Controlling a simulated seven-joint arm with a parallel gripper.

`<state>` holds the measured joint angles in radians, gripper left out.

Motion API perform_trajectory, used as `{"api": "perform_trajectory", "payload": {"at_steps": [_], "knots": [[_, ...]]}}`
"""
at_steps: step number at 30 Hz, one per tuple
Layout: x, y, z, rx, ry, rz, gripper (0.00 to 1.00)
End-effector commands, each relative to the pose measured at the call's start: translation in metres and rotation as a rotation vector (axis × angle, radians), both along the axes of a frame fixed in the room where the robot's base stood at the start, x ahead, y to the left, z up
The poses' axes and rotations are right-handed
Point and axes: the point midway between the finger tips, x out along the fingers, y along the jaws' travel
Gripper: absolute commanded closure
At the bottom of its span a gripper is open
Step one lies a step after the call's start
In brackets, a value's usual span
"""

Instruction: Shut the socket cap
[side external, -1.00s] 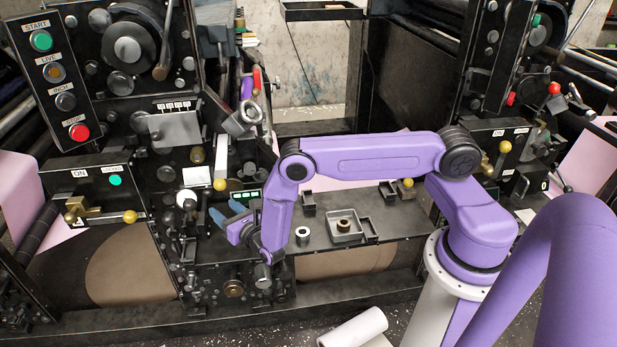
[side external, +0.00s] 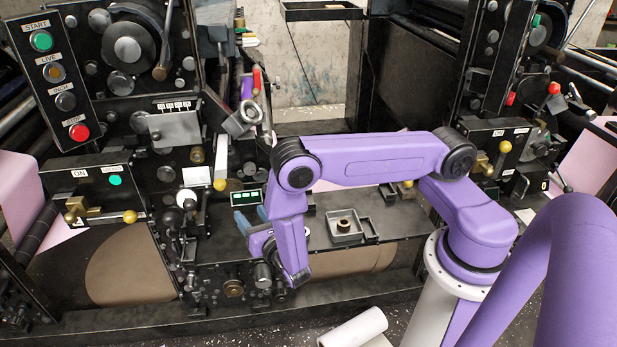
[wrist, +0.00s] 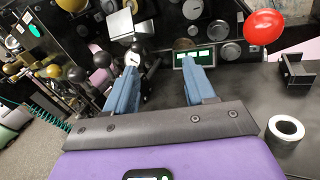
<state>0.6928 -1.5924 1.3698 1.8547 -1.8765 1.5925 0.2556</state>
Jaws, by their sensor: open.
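My gripper (side external: 250,213) has two blue fingers, apart and with nothing between them. It is over the left end of the dark shelf, pointing at the machine's left panel. In the wrist view my gripper (wrist: 160,65) has a small white round part (wrist: 132,58) with a black ball beside it, behind the left fingertip. This white part (side external: 186,198) sits on the left panel in the side view, left of the fingers. I cannot tell for sure which part is the socket cap, nor whether it is open. No contact with the panel is clear.
A panel with green lights (side external: 245,198) is behind the fingers. A silver ring (wrist: 285,130) lies on the shelf at right. A grey tray (side external: 344,238) holds a brass-coloured ring. Levers with yellow knobs (side external: 219,184) stick out at left. A red knob (wrist: 263,27) is at upper right.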

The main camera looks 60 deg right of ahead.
Motion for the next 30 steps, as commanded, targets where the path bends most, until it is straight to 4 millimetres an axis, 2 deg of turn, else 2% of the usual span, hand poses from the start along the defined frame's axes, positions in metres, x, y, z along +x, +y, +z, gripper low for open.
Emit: {"api": "perform_trajectory", "payload": {"at_steps": [1, 12, 30], "knots": [[0.000, -0.001, 0.009, 0.016, -0.004, -0.028, 0.46], [-0.016, -0.019, 0.058, 0.126, 0.010, -0.233, 0.46], [-0.068, -0.046, 0.115, 0.375, 0.084, -0.533, 0.46]]}}
